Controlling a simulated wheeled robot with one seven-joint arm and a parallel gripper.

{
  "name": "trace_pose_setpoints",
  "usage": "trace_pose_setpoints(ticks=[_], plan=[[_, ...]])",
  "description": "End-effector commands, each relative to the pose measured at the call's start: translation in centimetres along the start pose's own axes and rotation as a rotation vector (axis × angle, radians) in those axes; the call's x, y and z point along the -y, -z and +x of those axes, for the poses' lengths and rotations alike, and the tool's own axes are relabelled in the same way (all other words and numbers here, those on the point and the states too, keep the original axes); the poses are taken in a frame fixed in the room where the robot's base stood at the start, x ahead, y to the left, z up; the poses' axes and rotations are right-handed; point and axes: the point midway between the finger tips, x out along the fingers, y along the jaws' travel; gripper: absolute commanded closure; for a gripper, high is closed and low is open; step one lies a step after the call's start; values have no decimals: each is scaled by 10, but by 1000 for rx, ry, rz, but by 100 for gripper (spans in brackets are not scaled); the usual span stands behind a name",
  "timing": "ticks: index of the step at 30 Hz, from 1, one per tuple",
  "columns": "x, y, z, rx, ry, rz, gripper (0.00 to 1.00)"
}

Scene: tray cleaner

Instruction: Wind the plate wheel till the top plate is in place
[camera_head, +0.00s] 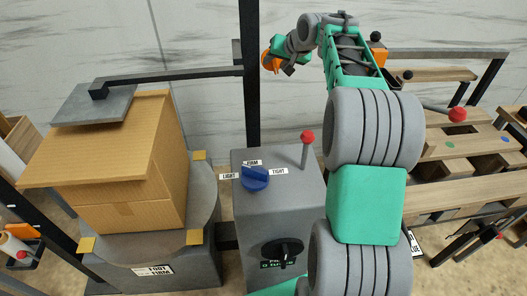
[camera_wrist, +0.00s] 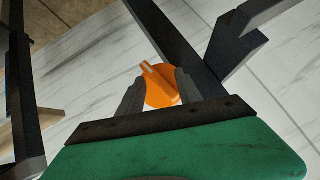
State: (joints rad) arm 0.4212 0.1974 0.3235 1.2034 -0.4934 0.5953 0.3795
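The orange wheel (camera_head: 267,62) is on the dark mast, high in the head view. It has a pale mark on its face in the wrist view (camera_wrist: 163,88). My gripper (camera_head: 280,62) is at the wheel, with one dark finger on each side of it (camera_wrist: 160,82). The fingers are apart and close to its rim; I cannot tell whether they press on it. The grey top plate (camera_head: 95,103) hangs from a dark arm at the upper left, over the back of the cardboard box (camera_head: 120,150). The gap between plate and box is not clear.
The box stands on a round grey turntable (camera_head: 204,215). Right of it is a grey console (camera_head: 250,215) with a blue knob (camera_head: 254,178), a red-tipped lever (camera_head: 307,138) and a black knob (camera_head: 283,251). A wooden bench (camera_head: 450,198) stands at right.

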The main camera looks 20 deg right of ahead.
Motion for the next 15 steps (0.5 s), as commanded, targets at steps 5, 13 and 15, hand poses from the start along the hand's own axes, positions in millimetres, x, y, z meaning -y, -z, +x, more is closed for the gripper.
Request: trace_pose_setpoints(ticks=[5,13,15], plan=[[-10,6,-4,-8,185,201,65],[-20,-9,10,-4,573,585,65],[-20,-4,-5,-8,616,620,65]])
